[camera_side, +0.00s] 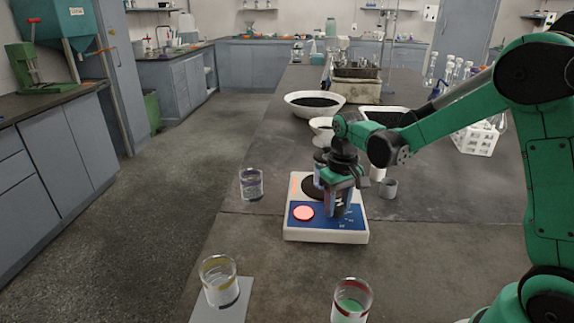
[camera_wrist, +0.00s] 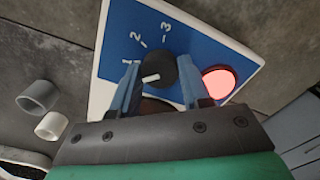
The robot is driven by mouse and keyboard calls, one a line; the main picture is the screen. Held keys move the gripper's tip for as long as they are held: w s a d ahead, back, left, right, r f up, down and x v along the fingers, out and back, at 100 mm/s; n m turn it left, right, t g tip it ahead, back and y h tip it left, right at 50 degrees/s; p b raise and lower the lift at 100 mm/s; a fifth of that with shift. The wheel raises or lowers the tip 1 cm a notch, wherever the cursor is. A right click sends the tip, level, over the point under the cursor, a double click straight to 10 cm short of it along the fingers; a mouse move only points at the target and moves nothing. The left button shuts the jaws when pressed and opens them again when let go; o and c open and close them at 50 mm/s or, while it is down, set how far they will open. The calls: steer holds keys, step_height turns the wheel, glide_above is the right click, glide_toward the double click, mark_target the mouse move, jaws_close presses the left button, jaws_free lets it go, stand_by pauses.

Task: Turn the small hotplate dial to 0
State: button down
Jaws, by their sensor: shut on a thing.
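The small hotplate (camera_side: 326,237) stands on the dark bench, with a white body, a blue front panel and a dark round plate on top. The dial's white pointer mark points toward the side of the 1; a 0 is not visible there. My gripper (camera_wrist: 158,90) has its two blue fingers around the dial, shut on it. In the side view my gripper (camera_side: 339,205) reaches down over the panel and hides the dial.
A lit red round button (camera_side: 303,212) sits on the panel beside the dial. A glass beaker (camera_side: 251,184) stands left of the hotplate, and two more (camera_side: 220,281) (camera_side: 351,301) stand in front. A small grey cup (camera_side: 388,188) is to the right.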

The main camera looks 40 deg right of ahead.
mark_target(338, 206)
steer(key=n, duration=0.6)
steer(key=shift+n, duration=0.3)
stand_by(0.4)
steer(key=shift+c, duration=2.1)
jaws_free()
steer(key=shift+r, duration=2.8)
steer(key=s+a+r+m+t, duration=0.3)
steer(key=s+a+m+t, duration=0.1)
steer(key=s+a+t, duration=0.3)
steer(key=shift+s+a, duration=0.3)
steer(key=shift+s, duration=0.1)
